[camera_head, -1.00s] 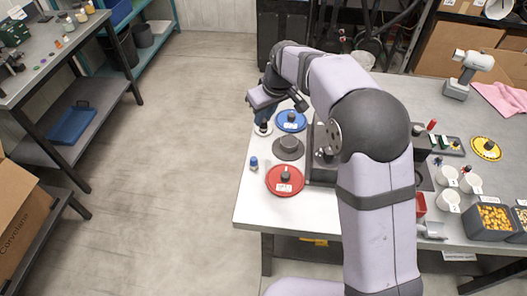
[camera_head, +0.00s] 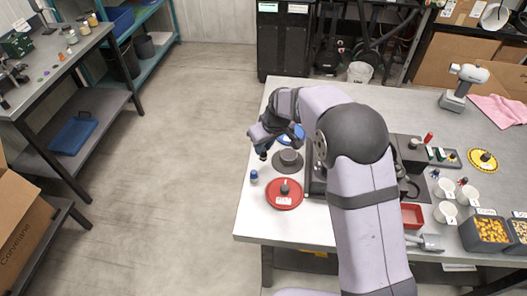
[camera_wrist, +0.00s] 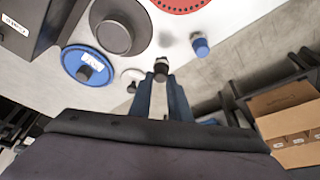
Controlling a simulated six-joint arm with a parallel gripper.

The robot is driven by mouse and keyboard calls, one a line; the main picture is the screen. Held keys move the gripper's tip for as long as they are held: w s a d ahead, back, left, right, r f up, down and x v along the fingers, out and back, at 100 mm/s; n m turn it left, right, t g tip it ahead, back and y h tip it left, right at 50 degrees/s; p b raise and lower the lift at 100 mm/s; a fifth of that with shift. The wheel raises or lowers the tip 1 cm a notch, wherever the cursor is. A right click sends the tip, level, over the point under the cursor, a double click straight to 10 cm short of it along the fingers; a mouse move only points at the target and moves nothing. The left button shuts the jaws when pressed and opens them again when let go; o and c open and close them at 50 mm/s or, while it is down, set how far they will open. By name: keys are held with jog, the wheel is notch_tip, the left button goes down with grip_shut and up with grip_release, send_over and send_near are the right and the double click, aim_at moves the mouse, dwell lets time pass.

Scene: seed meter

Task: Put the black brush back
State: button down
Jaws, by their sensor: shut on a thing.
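My gripper (camera_head: 263,147) is over the left edge area of the table, left of the grey disc. In the wrist view, its fingertips (camera_wrist: 161,72) are shut on a small dark piece with a pale end, which looks like the black brush (camera_wrist: 161,76). Most of the brush is hidden between the fingers. A small white round piece with a dark part (camera_wrist: 132,75) shows beside the fingers; I cannot tell what it is. A small blue-topped piece (camera_head: 253,175) stands on the table just in front of my gripper; it also shows in the wrist view (camera_wrist: 201,46).
A red disc (camera_head: 284,201), a grey disc (camera_head: 280,164) and a partly hidden blue disc (camera_head: 298,131) lie near the gripper. A dark machine stands right of them. White cups (camera_head: 445,212), a red tray (camera_head: 412,216) and seed bins (camera_head: 487,234) are to the right.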

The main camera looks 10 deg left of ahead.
aim_at(264, 151)
jog(key=shift+f+p, duration=0.4)
jog(key=shift+f, duration=1.1)
jog(key=shift+f, duration=0.15)
jog(key=c, duration=1.7)
grip_release()
jog(key=shift+o, duration=0.2)
jog(key=shift+d+r, duration=0.1)
jog(key=shift+r, duration=0.4)
jog(key=b+v, duration=0.3)
jog(key=v, duration=0.8)
jog(key=shift+s, duration=0.2)
jog(key=shift+r, duration=0.15)
